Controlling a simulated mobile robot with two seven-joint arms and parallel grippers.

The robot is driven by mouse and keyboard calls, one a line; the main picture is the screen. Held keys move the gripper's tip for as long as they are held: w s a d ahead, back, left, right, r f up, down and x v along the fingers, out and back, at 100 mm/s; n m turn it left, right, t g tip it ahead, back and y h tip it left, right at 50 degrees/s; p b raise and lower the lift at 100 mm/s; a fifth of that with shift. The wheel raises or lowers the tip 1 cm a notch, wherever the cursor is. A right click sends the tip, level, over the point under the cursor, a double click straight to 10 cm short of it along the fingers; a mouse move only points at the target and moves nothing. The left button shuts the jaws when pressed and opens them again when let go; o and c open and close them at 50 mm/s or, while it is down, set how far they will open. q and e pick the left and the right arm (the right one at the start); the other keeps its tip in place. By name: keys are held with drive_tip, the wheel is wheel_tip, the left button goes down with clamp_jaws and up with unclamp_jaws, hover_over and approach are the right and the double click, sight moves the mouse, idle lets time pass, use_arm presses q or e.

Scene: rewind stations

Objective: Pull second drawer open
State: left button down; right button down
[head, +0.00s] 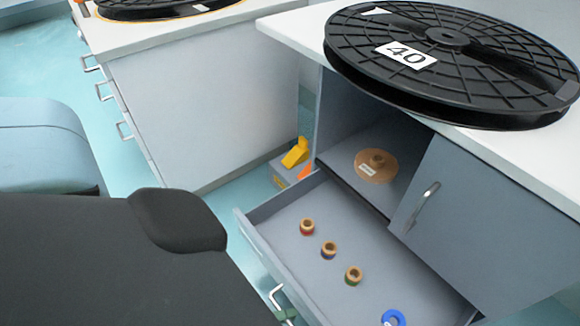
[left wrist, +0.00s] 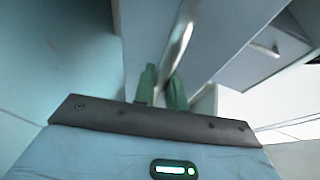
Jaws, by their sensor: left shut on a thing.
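A grey drawer (head: 285,248) stands pulled out from the right cabinet (head: 495,205). Several small coloured rings with tan tops lie inside it, along with a blue ring (head: 393,317). The drawer's metal handle (head: 276,297) shows at the bottom edge of the head view. My left gripper (head: 286,317) is at this handle, only its green fingertips showing there. In the left wrist view, its green fingers (left wrist: 163,94) are shut around the curved metal handle (left wrist: 180,35). My right gripper is not in view.
Above the drawer is an open compartment with a tan disc (head: 376,166), beside a closed door with a handle (head: 422,204). A black reel marked 40 (head: 450,55) lies on top. A second cabinet (head: 205,95) stands left, a grey box with a yellow item (head: 295,152) between.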

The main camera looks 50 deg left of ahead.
use_arm(q)
drive_tip(key=c, duration=1.5)
unclamp_jaws()
drive_tip(key=shift+o, duration=0.2)
drive_tip(key=shift+s, duration=0.1)
drive_tip(key=shift+s+a, duration=0.15)
drive_tip(key=shift+s, duration=0.05)
drive_tip(key=p+v, duration=0.1)
drive_tip(key=v, duration=0.6)
drive_tip(key=shift+s+r, duration=0.1)
